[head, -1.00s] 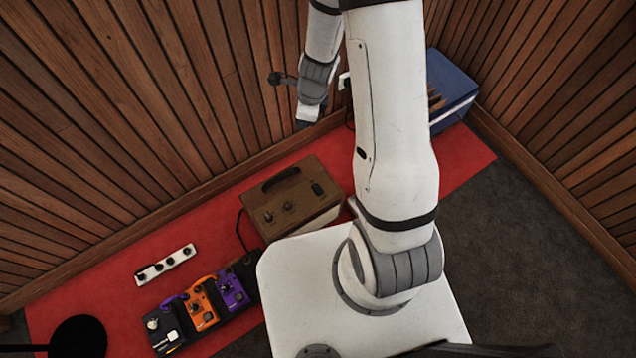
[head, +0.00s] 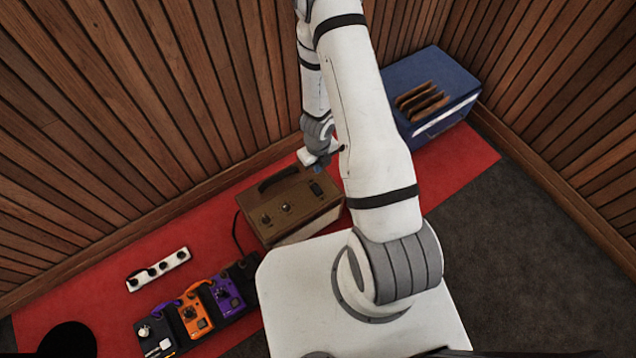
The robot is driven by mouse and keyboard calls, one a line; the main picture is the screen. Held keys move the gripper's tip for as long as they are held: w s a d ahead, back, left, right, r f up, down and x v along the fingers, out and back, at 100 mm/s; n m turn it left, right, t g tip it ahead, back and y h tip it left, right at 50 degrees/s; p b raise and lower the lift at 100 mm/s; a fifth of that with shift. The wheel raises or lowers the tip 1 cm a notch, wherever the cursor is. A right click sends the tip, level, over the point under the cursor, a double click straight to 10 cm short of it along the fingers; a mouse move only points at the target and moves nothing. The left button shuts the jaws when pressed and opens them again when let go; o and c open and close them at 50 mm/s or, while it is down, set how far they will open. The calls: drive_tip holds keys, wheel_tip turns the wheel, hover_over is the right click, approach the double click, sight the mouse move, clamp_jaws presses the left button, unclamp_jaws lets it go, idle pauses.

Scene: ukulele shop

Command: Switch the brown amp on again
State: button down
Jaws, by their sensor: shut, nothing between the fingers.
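The brown amp (head: 285,212) stands on the red carpet, with a handle (head: 278,179) and two dark knobs on its top. A small dark rectangle, perhaps its switch (head: 316,188), sits near the right end of the top. Whether it is on or off is too small to tell. My gripper (head: 318,168) is at the amp's far right edge, just beyond the dark rectangle. It is shut and empty. Its fingertips are small and partly unclear, and I cannot tell whether they touch the amp.
A white power strip (head: 158,269) lies to the left. Black, orange (head: 195,316) and purple (head: 222,295) pedals stand in front of it. A blue box (head: 433,92) with brown pieces on top stands at the back right. Wood-slat walls close the corner behind. Grey floor at right is clear.

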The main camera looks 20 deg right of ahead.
sight(318, 190)
wheel_tip(318, 190, down, 14)
drive_tip(key=b, duration=1.3)
drive_tip(key=shift+b, duration=0.4)
